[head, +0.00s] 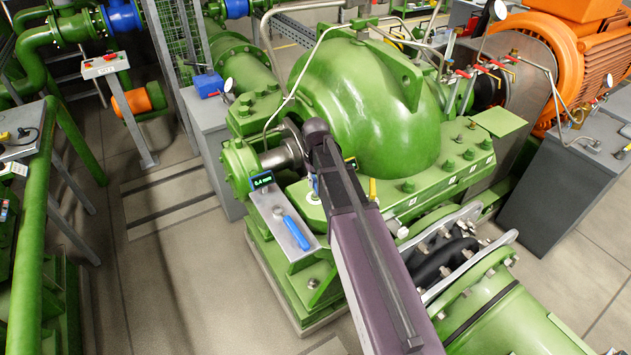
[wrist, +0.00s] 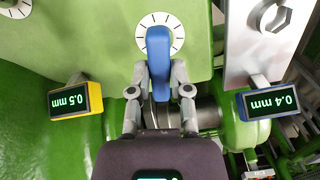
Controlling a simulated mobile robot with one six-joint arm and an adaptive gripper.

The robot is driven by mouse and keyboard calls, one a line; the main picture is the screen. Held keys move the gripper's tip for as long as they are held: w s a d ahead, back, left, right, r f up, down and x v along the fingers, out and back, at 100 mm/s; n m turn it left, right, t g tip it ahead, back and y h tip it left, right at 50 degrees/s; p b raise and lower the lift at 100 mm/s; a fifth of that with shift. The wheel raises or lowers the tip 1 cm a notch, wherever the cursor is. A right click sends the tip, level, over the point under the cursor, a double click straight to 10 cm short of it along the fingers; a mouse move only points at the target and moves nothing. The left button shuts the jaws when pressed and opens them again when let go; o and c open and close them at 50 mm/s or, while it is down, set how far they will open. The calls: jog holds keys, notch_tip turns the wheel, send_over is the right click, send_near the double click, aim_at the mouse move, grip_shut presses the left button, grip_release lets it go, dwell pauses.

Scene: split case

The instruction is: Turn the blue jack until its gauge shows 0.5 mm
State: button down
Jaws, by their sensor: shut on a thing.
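The blue jack's handle (wrist: 158,50) is between my gripper's fingers (wrist: 160,82) in the wrist view, over a white dial with black ticks (wrist: 176,30). The fingers are shut on it from both sides. The blue-framed gauge (wrist: 269,103) at right reads 0.4 mm, upside down; it also shows in the head view (head: 262,180). A yellow-framed gauge (wrist: 75,101) at left reads 0.5 mm. In the head view my arm hides the gripper and most of the blue jack.
A grey plate (head: 268,200) beside the jack carries a loose blue-handled thing (head: 296,232). The large green pump casing (head: 370,100) rises behind my arm. Bolts, thin pipes and a black coupling (head: 443,262) crowd the right. Floor at left (head: 165,260) is clear.

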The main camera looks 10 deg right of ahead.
jog(key=shift+m, duration=2.1)
jog(key=c, duration=0.6)
grip_release()
jog(key=shift+o, duration=0.2)
jog(key=shift+n, duration=0.3)
